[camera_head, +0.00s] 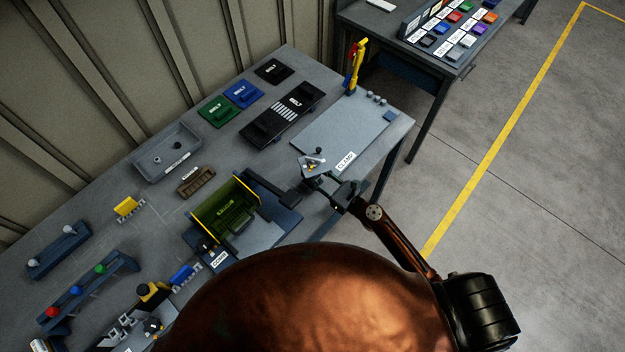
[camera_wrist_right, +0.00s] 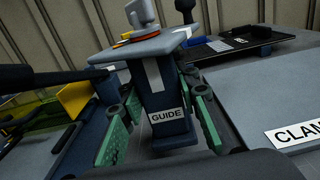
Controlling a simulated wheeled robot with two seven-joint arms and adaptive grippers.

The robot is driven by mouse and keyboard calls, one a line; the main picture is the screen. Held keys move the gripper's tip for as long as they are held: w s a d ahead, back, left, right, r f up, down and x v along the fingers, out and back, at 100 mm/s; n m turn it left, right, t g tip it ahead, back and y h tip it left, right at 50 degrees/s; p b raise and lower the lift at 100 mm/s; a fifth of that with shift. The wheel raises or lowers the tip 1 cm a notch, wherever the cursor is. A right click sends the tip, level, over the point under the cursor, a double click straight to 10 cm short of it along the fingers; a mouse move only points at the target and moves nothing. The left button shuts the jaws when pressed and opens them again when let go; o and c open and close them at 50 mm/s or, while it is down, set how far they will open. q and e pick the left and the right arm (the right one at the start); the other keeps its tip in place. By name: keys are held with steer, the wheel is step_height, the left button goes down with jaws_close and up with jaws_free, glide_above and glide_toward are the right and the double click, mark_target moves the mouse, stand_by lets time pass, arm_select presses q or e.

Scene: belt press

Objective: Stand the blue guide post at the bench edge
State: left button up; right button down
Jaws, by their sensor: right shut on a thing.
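The guide post is a dark blue block with a "GUIDE" label and a wider grey top plate; it fills the middle of the right wrist view (camera_wrist_right: 155,90). My right gripper (camera_wrist_right: 160,122) has its green fingers on either side of the post and is shut on it. In the head view the post's grey top (camera_head: 311,160) shows beside my right gripper (camera_head: 325,181), near the bench's front edge, left of the "CLAMP" label. The post looks about upright; whether its base touches the bench cannot be told. My left gripper is not in view.
The grey clamp plate (camera_head: 335,127) lies right of the post, with a small blue square (camera_head: 389,116) at its right end. The yellow-sided press (camera_head: 228,208) stands to the left. Belt pads (camera_head: 242,94) and a grey tray (camera_head: 166,156) lie behind. A second table (camera_head: 440,58) stands beyond.

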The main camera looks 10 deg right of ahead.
steer(key=shift+f+b, duration=1.05)
steer(key=shift+f, duration=0.65)
steer(key=shift+f, duration=0.25)
steer(key=c, duration=1.5)
jaws_free()
steer(key=shift+o, duration=0.2)
steer(key=shift+r, duration=0.15)
steer(key=shift+s+d, duration=0.1)
steer(key=shift+s, duration=0.1)
steer(key=b+v, duration=0.3)
steer(key=v, duration=0.7)
steer(key=shift+s+d, duration=0.5)
steer(key=shift+s, duration=0.15)
